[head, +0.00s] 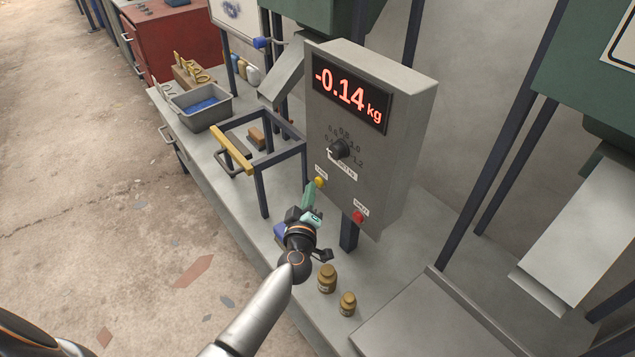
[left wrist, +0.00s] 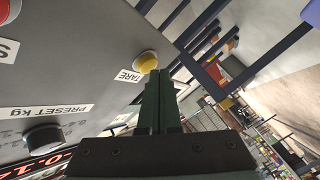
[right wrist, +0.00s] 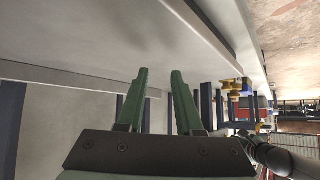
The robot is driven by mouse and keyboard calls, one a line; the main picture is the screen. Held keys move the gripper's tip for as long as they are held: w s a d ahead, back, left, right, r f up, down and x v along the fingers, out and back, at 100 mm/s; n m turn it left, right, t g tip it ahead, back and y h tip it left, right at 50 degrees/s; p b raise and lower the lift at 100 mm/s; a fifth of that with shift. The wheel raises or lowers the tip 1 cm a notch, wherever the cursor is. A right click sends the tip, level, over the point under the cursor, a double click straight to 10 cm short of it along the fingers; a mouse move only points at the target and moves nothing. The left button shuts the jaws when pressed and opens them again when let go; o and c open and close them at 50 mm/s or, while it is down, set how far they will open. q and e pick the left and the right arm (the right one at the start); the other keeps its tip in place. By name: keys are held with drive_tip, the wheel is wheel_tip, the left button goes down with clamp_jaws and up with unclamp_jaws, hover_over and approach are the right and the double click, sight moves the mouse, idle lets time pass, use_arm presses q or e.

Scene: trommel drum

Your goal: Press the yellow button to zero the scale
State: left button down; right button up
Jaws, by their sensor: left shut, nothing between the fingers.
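The grey scale box (head: 395,165) has a red display (head: 350,92) reading -0.14 kg. The yellow button (head: 320,182) sits low on the left of its face, beside a small label. In the left wrist view the yellow button (left wrist: 147,62) is beside the label TARE. My left gripper (head: 310,193) is shut and empty, its fingertips right at the yellow button. In the left wrist view the closed fingertips (left wrist: 156,73) overlap the button's lower edge; I cannot tell whether they touch. My right gripper (right wrist: 158,72) shows only in the right wrist view, open and empty.
A red button (head: 358,217) and a black preset knob (head: 340,148) share the panel. Two brass weights (head: 327,278) (head: 347,303) stand on the bench below. A dark frame with a yellow bar (head: 232,149) and a grey bin (head: 200,107) are to the left.

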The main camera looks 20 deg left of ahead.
use_arm(q)
drive_tip(key=shift+w+d, duration=0.2)
drive_tip(key=shift+w, duration=0.2)
idle(0.7)
drive_tip(key=shift+s, duration=0.1)
drive_tip(key=shift+s+a+p, duration=0.35)
drive_tip(key=shift+s+a, duration=0.05)
drive_tip(key=shift+s, duration=0.25)
use_arm(e)
drive_tip(key=shift+r, duration=0.4)
use_arm(q)
drive_tip(key=shift+s, duration=0.1)
use_arm(e)
drive_tip(key=shift+r, duration=0.2)
drive_tip(key=shift+r+p, duration=0.6)
drive_tip(key=shift+p, duration=0.2)
use_arm(q)
drive_tip(key=s+a, duration=0.1)
drive_tip(key=s, duration=0.1)
drive_tip(key=s+a, duration=0.1)
drive_tip(key=s, duration=0.1)
drive_tip(key=shift+a, duration=0.3)
